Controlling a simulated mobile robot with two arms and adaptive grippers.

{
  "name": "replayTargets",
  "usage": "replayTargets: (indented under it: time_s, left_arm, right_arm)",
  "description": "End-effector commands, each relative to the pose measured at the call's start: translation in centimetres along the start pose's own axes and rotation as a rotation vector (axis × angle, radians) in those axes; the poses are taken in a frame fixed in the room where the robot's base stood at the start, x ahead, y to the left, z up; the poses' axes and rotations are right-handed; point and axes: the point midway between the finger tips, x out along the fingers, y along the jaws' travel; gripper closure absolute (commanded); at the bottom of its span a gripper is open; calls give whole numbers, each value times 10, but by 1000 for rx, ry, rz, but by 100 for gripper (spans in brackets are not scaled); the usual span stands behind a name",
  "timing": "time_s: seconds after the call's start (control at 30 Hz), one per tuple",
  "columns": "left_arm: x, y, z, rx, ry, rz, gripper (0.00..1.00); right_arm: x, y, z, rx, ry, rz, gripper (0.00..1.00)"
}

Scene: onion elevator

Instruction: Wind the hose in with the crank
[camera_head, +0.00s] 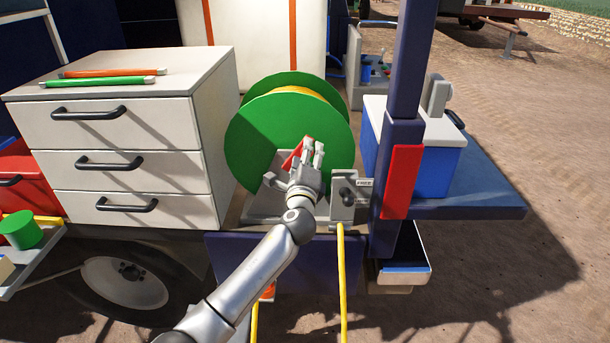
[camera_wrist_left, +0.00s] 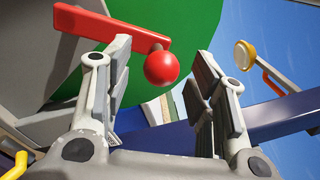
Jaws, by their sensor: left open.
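The hose reel has a large green disc (camera_head: 275,130) and stands on a grey stand (camera_head: 265,205) beside the white drawers. Its red crank (camera_head: 293,157) shows in part behind my left gripper (camera_head: 311,153). In the left wrist view the crank's red arm (camera_wrist_left: 110,27) ends in a round red knob (camera_wrist_left: 162,67). The knob lies between the two open fingers of my left gripper (camera_wrist_left: 162,85), nearer the left finger. I cannot tell whether that finger touches it. The yellow hose (camera_head: 342,270) hangs down from the reel's front. My right gripper is not in view.
A white drawer cabinet (camera_head: 135,140) stands left of the reel, with an orange and a green stick on top. A small grey box with a black knob and a FREE label (camera_head: 364,183) is right of the crank. A dark blue post (camera_head: 402,110) and a blue-white cooler (camera_head: 430,165) stand further right.

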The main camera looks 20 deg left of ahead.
Motion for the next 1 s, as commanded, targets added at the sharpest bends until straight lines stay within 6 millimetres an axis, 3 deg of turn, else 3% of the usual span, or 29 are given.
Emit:
replayTargets:
  time_s: [0.3, 0.5, 0.7, 1.0]
  left_arm:
    - [-61, 1, -1, 0, 3, 1, 49]
    - [-89, 1, -1, 0, 3, 1, 49]
    - [-99, 0, -1, 0, 2, 0, 49]
    - [-98, 1, 0, -8, 1, 2, 49]
  right_arm:
    - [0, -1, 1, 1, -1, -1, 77]
    - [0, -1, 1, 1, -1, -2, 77]
    - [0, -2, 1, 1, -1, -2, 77]
    - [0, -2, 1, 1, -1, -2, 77]
